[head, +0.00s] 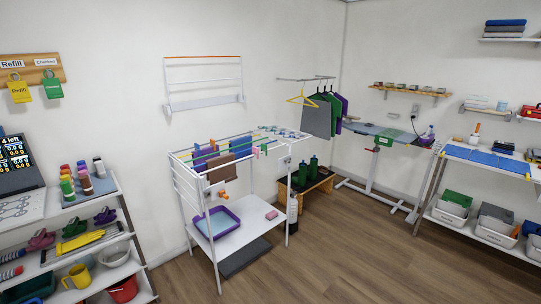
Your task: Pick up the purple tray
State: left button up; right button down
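The purple tray (216,221) sits on the white middle shelf of the drying rack, toward its left side. Its raised rim is purple and its inside looks pale blue. The rack's rails and hanging cloths are above it, and thin rack posts stand in front of it. Neither of my grippers is in the head view, so how they stand cannot be seen.
Open wooden floor (340,260) lies in front.

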aim_at(223, 221)
jog(key=i+l, duration=0.1)
jog(key=i, duration=0.55)
jog(key=i+u, duration=0.15)
jog(key=i, duration=0.5)
jog(key=i+l, duration=0.2)
jog(key=i, duration=0.5)
jog(key=i+l+u, duration=0.25)
jog(key=i, duration=0.15)
jog(key=i+l+u, duration=0.1)
jog(key=i+u, duration=0.2)
jog(key=i, duration=0.15)
jog(key=i+l+u, duration=0.25)
jog(key=i+l, duration=0.1)
jog(key=i, duration=0.05)
